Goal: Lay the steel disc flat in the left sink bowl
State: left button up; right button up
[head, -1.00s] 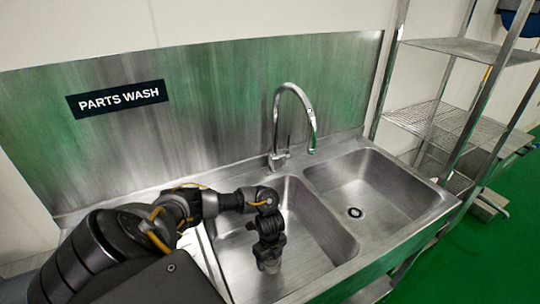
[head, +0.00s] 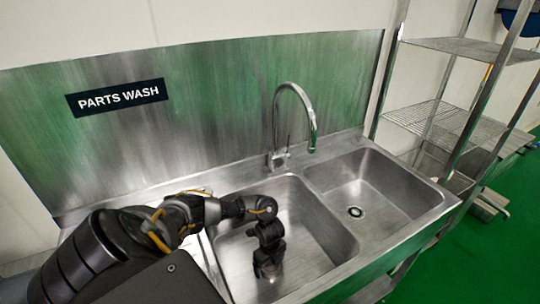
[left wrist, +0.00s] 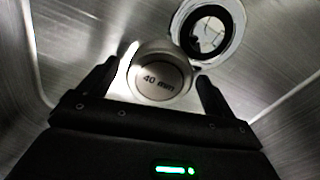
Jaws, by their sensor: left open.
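The steel disc (left wrist: 160,82) shows in the left wrist view, its round face marked "40 mm" turned toward the camera. It is in the left sink bowl (head: 315,235), close beside the drain (left wrist: 236,28). My left gripper (left wrist: 155,74) is open, with one finger on each side of the disc. A gap shows at the left finger; I cannot tell whether the right finger touches it. In the head view my left gripper (head: 267,268) points down into the left bowl and hides the disc. My right gripper is not in view.
The right bowl (head: 385,190) is empty, with its drain (head: 355,212) showing. The faucet (head: 311,125) rises behind the divider between the bowls. A wire shelf rack (head: 440,118) stands to the right. A steel backsplash with a "PARTS WASH" sign (head: 118,97) is behind.

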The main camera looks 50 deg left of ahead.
aim_at(270, 264)
pick_arm(q)
jog(key=shift+r, duration=0.1)
jog(key=shift+r, duration=0.35)
notch_tip(270, 264, up, 12)
jog(key=p, duration=0.3)
jog(key=shift+f, duration=0.25)
notch_tip(270, 264, down, 12)
jog(key=b, duration=0.3)
jog(key=shift+f, duration=0.2)
jog(key=shift+r, duration=0.1)
